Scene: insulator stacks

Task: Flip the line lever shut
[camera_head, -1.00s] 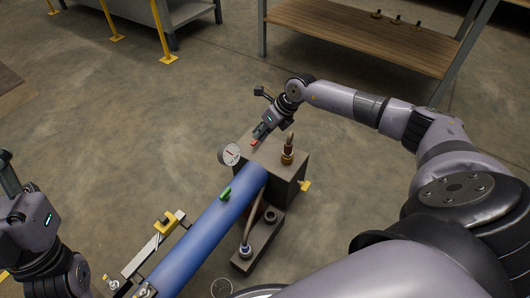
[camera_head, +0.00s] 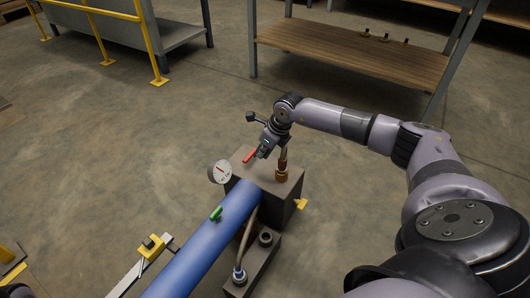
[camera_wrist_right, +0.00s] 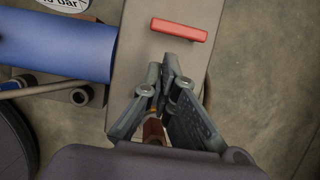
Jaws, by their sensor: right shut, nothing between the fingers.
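A red lever (camera_head: 249,155) lies on top of a grey-brown block (camera_head: 282,178) at the far end of a blue pipe (camera_head: 207,241). In the right wrist view the red lever (camera_wrist_right: 179,30) lies crosswise just beyond my fingertips. My right gripper (camera_head: 261,153) is shut and empty above the block, just right of the lever. Its fingertips (camera_wrist_right: 172,62) meet in the wrist view, with a small gap to the lever in the picture; contact cannot be told.
A dial gauge (camera_head: 220,172) stands left of the block. A brass fitting (camera_head: 282,172) rises from the block close to my right gripper. A yellow clamp piece (camera_head: 152,247) is left of the pipe. A wooden-topped bench (camera_head: 350,50) stands behind. Open floor lies between.

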